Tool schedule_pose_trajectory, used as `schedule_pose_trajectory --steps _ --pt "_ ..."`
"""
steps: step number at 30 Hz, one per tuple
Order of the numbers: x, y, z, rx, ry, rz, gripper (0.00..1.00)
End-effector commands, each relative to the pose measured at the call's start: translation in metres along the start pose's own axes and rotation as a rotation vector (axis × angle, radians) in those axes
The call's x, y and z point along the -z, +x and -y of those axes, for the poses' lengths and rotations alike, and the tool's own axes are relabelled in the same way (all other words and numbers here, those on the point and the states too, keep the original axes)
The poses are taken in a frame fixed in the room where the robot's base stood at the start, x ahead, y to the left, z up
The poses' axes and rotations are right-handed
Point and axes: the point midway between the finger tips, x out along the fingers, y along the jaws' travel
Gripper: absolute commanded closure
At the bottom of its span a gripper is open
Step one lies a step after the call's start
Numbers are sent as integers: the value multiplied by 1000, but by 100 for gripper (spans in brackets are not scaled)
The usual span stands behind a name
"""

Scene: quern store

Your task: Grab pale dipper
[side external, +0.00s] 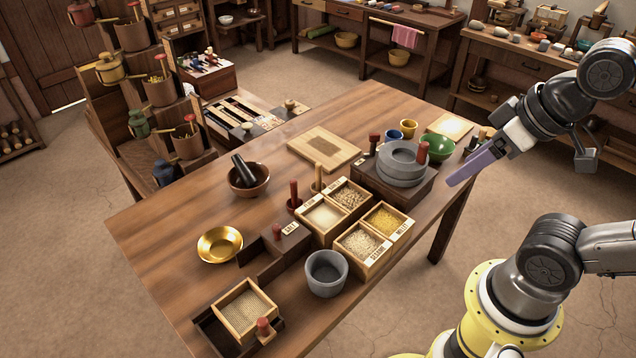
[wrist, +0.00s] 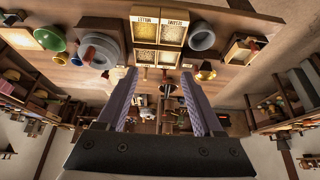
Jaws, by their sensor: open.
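A pale upright handle (side external: 317,177), likely the pale dipper, stands just behind the grain boxes in the side external view; its lower end is hidden. A red-handled one (side external: 294,192) stands beside it on the left. My gripper (side external: 453,183) has long purple fingers and hangs to the right of the stone quern, well apart from the pale handle. In the wrist view my gripper (wrist: 160,74) shows its fingers spread with nothing held between them. I cannot make out the pale dipper clearly in the wrist view.
The four-part grain box (side external: 387,222) sits mid-table with the grey pot (side external: 326,273) in front. The stone quern (side external: 401,166) and green bowl (side external: 437,147) stand between my gripper and the pale handle's area. A brass bowl (side external: 219,245) is at left. Bare table lies at back left.

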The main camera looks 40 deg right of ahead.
Motion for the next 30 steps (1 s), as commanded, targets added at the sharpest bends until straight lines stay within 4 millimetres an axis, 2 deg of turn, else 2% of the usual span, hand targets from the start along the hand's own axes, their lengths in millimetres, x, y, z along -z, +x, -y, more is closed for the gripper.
schedule_pose_trajectory --steps 6,9,17,22,26,30 --pt "0 0 0 0 0 0 32" --pt "0 0 0 0 0 0 42" --pt "0 0 0 0 11 0 42" --pt "2 -2 0 0 135 0 42" --pt "29 -20 0 7 308 -44 42" --pt "72 -30 -1 9 505 -43 42"
